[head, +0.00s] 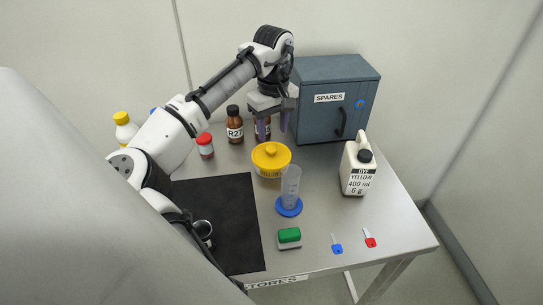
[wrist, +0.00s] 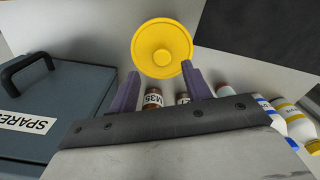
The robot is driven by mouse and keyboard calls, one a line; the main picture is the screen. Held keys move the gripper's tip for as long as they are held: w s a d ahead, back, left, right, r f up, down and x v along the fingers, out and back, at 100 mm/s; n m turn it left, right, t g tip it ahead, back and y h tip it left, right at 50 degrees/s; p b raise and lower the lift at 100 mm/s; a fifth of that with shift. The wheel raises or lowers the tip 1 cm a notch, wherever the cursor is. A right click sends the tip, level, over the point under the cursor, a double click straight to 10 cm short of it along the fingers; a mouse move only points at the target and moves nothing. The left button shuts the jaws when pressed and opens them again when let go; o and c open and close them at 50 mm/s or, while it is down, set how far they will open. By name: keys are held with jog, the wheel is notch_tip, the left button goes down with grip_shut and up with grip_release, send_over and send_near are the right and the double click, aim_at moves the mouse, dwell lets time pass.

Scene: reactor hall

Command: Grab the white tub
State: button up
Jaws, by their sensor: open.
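A squat round tub (head: 270,170) with a wide yellow knobbed lid stands on the steel table, just behind the clear cylinder; its body is pale, with dark print partly visible. In the wrist view, the tub's round yellow lid (wrist: 162,48) is seen from above, just beyond and between the fingertips. My gripper (head: 273,128) is open and empty, pointing down, above and slightly behind the tub in the head view. Its purple fingers (wrist: 160,78) do not appear to touch the lid.
A clear cylinder on a blue base (head: 289,207) stands close in front of the tub. Brown bottles (head: 234,128) and a red-capped jar (head: 205,147) stand behind left. The spares cabinet (head: 312,122) is behind right, a white jug (head: 356,180) right. A black mat (head: 235,225) lies left.

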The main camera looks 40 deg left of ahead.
aim_at(271, 148)
jog(key=shift+a+f+p, duration=0.2)
jog(key=shift+f+p, duration=0.5)
jog(key=shift+f, duration=2.3)
jog(key=shift+c, duration=0.3)
grip_shut()
